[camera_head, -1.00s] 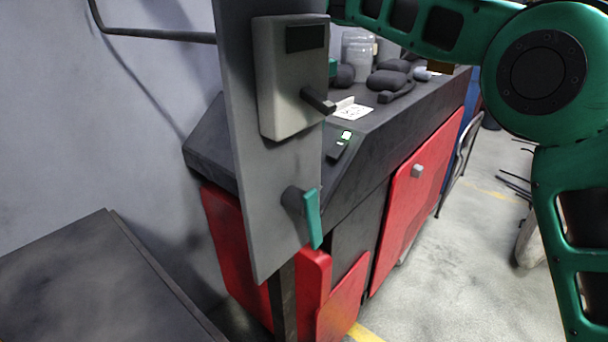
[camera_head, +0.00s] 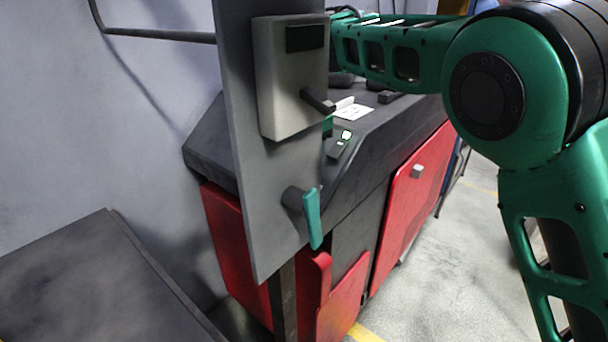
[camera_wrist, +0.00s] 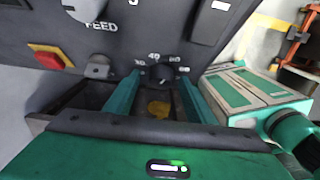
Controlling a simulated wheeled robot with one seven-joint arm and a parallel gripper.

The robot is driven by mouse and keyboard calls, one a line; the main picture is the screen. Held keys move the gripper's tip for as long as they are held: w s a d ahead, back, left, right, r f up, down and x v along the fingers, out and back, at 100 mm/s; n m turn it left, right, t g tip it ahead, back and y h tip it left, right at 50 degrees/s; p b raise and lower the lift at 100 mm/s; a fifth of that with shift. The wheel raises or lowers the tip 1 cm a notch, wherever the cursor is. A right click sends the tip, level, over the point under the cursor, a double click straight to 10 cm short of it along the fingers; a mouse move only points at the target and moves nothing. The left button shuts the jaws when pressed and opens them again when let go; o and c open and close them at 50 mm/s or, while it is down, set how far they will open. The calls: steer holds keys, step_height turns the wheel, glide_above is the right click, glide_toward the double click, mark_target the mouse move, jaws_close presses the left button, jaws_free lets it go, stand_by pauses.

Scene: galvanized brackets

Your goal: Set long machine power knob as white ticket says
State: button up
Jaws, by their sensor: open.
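A dark round knob (camera_wrist: 162,75) sits on the dark machine panel in the wrist view, with white numbers such as 40 and 60 around its upper side. Its exact pointer setting is too small to tell. My gripper (camera_wrist: 160,84) is open, its two green fingers on either side of the knob in the picture. I cannot tell whether they touch it. A white ticket (camera_head: 354,112) lies on top of the long dark-and-red machine (camera_head: 375,150) in the head view; its writing is unreadable. The gripper is hidden in the head view.
A grey upright panel (camera_head: 232,160) with a grey box and green lever stands in front of the machine. Beside the knob are a grey knob (camera_wrist: 98,68), a red-and-yellow switch (camera_wrist: 48,57) and a "FEED" label. A green-and-white case (camera_wrist: 255,92) lies right of the fingers.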

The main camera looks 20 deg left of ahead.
steer(key=shift+f, duration=0.25)
steer(key=shift+c, duration=0.6)
steer(key=c, duration=0.9)
steer(key=shift+s+r, duration=0.1)
steer(key=m+y, duration=0.1)
steer(key=m+t+y, duration=0.1)
steer(key=m, duration=0.2)
steer(key=shift+s+d+t+y, duration=0.25)
steer(key=shift+d+t+y, duration=0.1)
steer(key=shift+t+y, duration=0.05)
steer(key=m+t+y, duration=0.1)
steer(key=m, duration=0.1)
steer(key=m+t, duration=0.1)
steer(key=m, duration=0.1)
steer(key=shift+s+d+f+y, duration=0.15)
steer(key=shift+s+f+y, duration=0.05)
steer(key=shift+y, duration=0.2)
steer(key=shift+t, duration=0.3)
